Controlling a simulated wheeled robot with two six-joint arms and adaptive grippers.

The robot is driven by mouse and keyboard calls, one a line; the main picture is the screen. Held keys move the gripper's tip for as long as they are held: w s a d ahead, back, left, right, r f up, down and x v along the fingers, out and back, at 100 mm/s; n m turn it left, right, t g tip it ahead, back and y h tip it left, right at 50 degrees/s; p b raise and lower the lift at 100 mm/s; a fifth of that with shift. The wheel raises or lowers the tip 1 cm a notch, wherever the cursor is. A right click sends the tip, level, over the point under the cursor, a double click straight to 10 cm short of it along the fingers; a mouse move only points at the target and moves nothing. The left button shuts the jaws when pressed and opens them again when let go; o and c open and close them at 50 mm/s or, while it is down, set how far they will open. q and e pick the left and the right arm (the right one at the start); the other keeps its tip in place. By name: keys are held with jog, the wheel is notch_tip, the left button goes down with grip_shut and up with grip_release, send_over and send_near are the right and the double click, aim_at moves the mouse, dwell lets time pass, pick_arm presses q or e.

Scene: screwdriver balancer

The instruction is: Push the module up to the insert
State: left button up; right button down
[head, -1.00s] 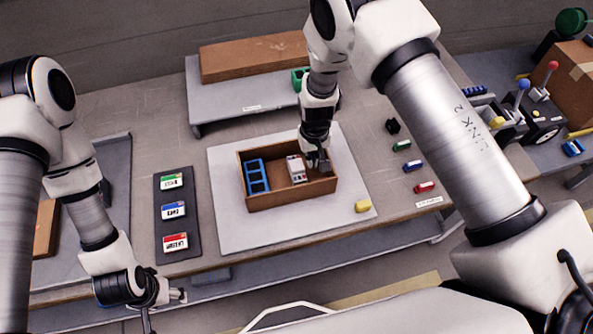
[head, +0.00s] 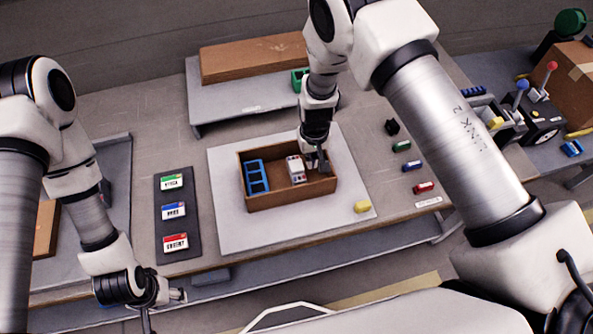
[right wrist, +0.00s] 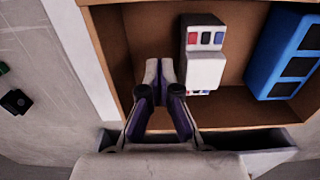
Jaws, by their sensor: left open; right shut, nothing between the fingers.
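The module (head: 296,168) is a small white block with red, blue and dark squares on its top. It stands inside the brown open box (head: 290,200), apart from the insert. The insert (head: 257,176) is a blue frame with several openings at the box's left side. In the right wrist view the module (right wrist: 203,55) is in the middle and the insert (right wrist: 287,52) at the right. My right gripper (head: 322,166) is shut and empty, low in the box just right of the module; its fingertips (right wrist: 159,72) show beside it. My left gripper (head: 180,295) is open and empty, off the table's front edge.
The box stands on a pale mat (head: 225,220). A dark strip with labelled cards (head: 174,211) lies to its left. A yellow block (head: 362,207) lies near the mat's right corner, and several small coloured blocks (head: 412,165) line the right.

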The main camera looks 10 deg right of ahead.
jog(key=shift+f, duration=0.45)
